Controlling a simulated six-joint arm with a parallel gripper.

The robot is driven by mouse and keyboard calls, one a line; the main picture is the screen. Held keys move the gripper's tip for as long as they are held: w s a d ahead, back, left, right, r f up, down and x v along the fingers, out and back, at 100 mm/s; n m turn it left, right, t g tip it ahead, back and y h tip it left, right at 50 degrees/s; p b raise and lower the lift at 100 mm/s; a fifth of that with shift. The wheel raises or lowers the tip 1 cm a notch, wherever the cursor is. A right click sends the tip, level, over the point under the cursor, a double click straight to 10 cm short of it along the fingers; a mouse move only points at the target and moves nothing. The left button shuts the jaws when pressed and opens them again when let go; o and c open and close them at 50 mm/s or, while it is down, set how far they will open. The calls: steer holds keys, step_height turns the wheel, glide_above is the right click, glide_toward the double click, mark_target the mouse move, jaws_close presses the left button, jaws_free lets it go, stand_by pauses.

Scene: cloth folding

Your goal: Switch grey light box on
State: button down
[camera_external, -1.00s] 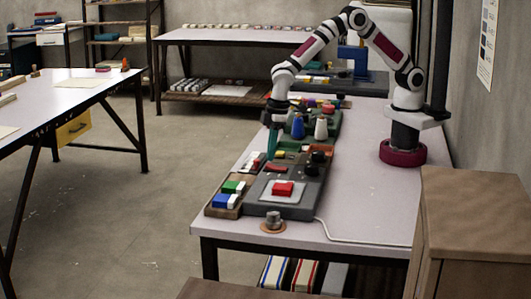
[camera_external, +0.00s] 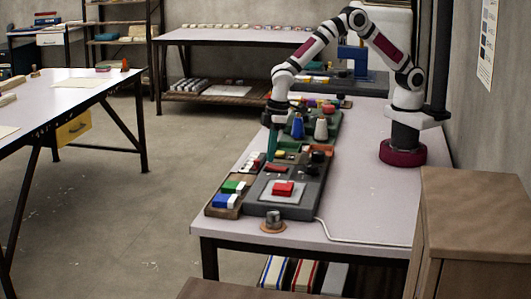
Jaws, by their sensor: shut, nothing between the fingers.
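A grey box (camera_external: 305,194) lies on the near part of the white table, with a large red button (camera_external: 283,189) on a pale plate, a smaller red patch and dark knobs. I cannot tell whether any light on it is lit. My gripper (camera_external: 272,156) points down with teal fingers at the far left end of the grey box, beside a wooden tray of blocks. The fingers look closed together and nothing shows between them. Whether the fingertips touch anything is too small to tell.
A wooden tray (camera_external: 212,210) with green, blue and white blocks stands left of the box. A blue cone (camera_external: 297,127) and a pale cone (camera_external: 321,129) stand behind it. A round metal knob (camera_external: 273,222) is at the near edge.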

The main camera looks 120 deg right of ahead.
mark_target(271, 165)
steer(key=shift+f, duration=0.9)
stand_by(0.3)
steer(key=shift+r, duration=3.55)
steer(key=s+a+r, duration=0.5)
steer(key=s+r, duration=0.3)
steer(key=s, duration=0.3)
steer(key=s+a+r+m+g+y, duration=0.1)
steer(key=s+a, duration=0.2)
steer(key=s, duration=0.9)
steer(key=s+a+m+g+y, duration=0.1)
steer(key=s+a, duration=0.3)
steer(key=s, duration=0.8)
steer(key=shift+s+a+r+m, duration=0.25)
steer(key=shift+s+r+m, duration=0.05)
steer(key=shift+r, duration=0.05)
